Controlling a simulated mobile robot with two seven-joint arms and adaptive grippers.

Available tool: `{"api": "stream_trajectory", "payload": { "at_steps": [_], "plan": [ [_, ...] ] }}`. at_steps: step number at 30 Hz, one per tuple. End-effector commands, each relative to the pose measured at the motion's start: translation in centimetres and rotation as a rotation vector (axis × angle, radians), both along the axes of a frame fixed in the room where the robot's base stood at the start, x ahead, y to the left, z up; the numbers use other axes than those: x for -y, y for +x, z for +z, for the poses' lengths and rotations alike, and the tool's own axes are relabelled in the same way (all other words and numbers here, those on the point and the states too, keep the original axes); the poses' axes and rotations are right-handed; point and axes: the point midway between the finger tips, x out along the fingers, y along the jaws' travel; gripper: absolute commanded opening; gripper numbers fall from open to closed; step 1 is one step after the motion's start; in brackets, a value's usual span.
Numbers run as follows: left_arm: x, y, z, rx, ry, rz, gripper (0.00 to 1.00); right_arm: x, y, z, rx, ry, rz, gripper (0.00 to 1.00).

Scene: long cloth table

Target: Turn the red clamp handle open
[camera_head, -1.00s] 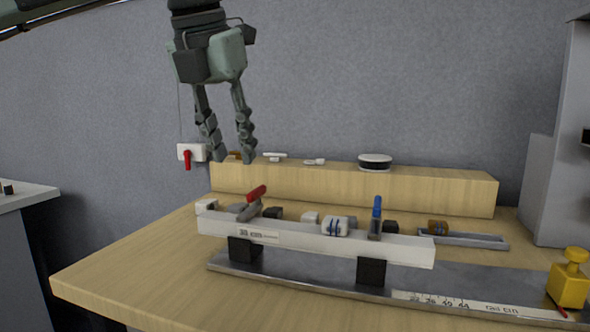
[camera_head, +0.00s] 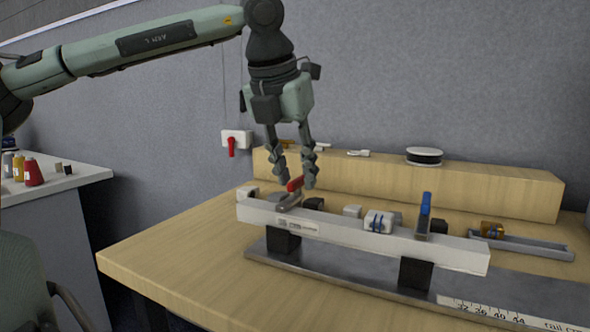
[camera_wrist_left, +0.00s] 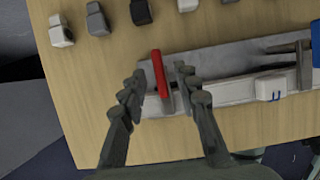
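The red clamp handle (camera_head: 295,184) sits on a grey clamp near the left end of a white rail (camera_head: 350,232). My left gripper (camera_head: 296,184) points down over it with fingers apart. In the left wrist view, the red handle (camera_wrist_left: 160,74) lies between the two open fingertips (camera_wrist_left: 160,82), and I see a gap on each side. A blue handle (camera_head: 425,203) stands upright on a second clamp further right on the rail. My right gripper is not in view.
The rail rests on black blocks (camera_head: 415,271) over a grey metal base (camera_head: 340,265). A wooden ledge (camera_head: 480,190) with a black-and-white spool (camera_head: 424,156) runs behind. A wall switch (camera_head: 232,144) with a red lever is behind left. The table's left front (camera_head: 180,270) is clear.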

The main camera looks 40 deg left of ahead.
Motion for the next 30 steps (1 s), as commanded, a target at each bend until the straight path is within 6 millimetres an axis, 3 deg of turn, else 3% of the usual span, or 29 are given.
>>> {"api": "stream_trajectory", "payload": {
  "at_steps": [3, 11, 23, 30],
  "plan": [
    [0.00, 0.00, 0.00, 0.000, 0.000, 0.000, 0.31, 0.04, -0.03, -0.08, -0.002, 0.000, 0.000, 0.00],
    [-0.01, 0.00, 0.02, 0.000, 0.000, 0.000, 0.00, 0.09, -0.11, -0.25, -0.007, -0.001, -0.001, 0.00],
    [-0.04, -0.03, 0.08, 0.000, 0.000, -0.024, 0.00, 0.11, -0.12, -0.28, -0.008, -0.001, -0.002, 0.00],
    [-0.20, -0.04, 0.16, 0.003, -0.001, -0.138, 0.00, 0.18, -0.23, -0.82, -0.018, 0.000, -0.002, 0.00]
  ]
}}
